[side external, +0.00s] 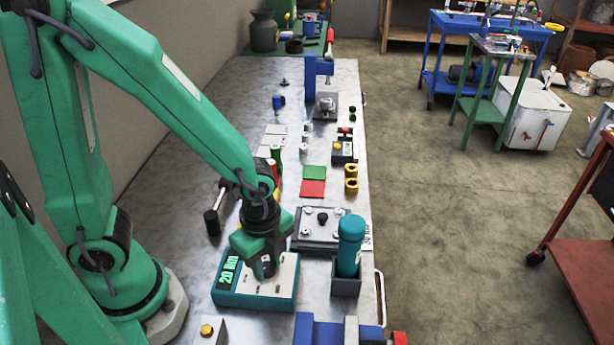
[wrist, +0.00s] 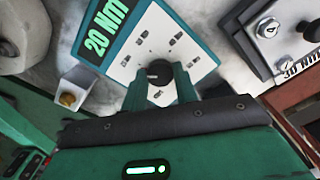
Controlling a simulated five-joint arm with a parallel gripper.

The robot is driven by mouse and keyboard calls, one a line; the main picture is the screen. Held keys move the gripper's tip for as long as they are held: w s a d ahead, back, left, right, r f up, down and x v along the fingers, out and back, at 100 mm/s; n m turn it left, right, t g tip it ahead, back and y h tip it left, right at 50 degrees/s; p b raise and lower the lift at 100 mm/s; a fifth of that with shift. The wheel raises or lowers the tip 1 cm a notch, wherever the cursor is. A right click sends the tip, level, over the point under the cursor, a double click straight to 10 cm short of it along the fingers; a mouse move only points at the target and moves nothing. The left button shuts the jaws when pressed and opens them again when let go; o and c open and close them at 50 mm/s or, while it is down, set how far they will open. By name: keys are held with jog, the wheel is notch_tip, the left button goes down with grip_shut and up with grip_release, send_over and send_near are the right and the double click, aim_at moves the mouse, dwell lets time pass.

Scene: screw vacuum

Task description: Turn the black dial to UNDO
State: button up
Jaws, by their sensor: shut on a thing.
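The black dial (wrist: 158,72) sits in the middle of a white panel on a teal box (side external: 254,302). Small marks ring the dial in the wrist view, too small to read. A display (wrist: 104,32) on the box reads "20 Nm" in green; it also shows in the side view (side external: 228,274). My gripper (wrist: 160,86) is over the panel, its two green fingers shut on the dial, one on each side. In the side view my gripper (side external: 264,270) hides the dial.
A teal cylinder (side external: 350,245) stands in a dark holder just right of the box. A metal plate with bolts (side external: 323,228) lies behind. A block with a yellow button (side external: 207,330) is at front left, and a blue vise (side external: 335,332) at front right.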

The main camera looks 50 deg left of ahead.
aim_at(267, 267)
jog(key=n, duration=0.4)
jog(key=shift+n, duration=0.3)
jog(key=n, duration=0.4)
jog(key=shift+n, duration=0.3)
jog(key=n, duration=0.4)
jog(key=shift+n, duration=2.1)
jog(key=o, duration=1)
jog(key=shift+r, duration=0.15)
jog(key=shift+r, duration=3.8)
